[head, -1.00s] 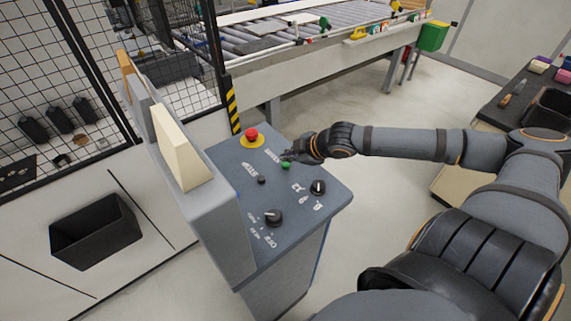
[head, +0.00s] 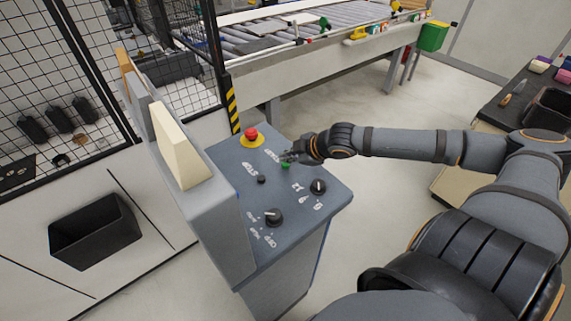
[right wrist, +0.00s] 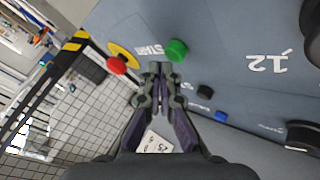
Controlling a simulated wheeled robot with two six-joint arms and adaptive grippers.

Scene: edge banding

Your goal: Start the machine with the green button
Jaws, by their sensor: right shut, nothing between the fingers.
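The green button (head: 286,165) sits on the grey control panel (head: 285,239), beside the white START lettering. It shows larger in the right wrist view (right wrist: 177,50), just ahead of and to the right of my fingertips. My right gripper (head: 290,157) is over the panel beside the green button, its fingers shut together with nothing between them. The right wrist view shows the closed fingertips (right wrist: 160,68) close to the button. I cannot tell whether they touch it. My left gripper is not in view.
A red emergency stop (head: 251,134) on a yellow base stands at the panel's back corner. A small black button (head: 262,180) and two black knobs (head: 273,217) (head: 318,187) are also on the panel. A wire fence (head: 190,60) and a roller conveyor (head: 300,35) stand behind.

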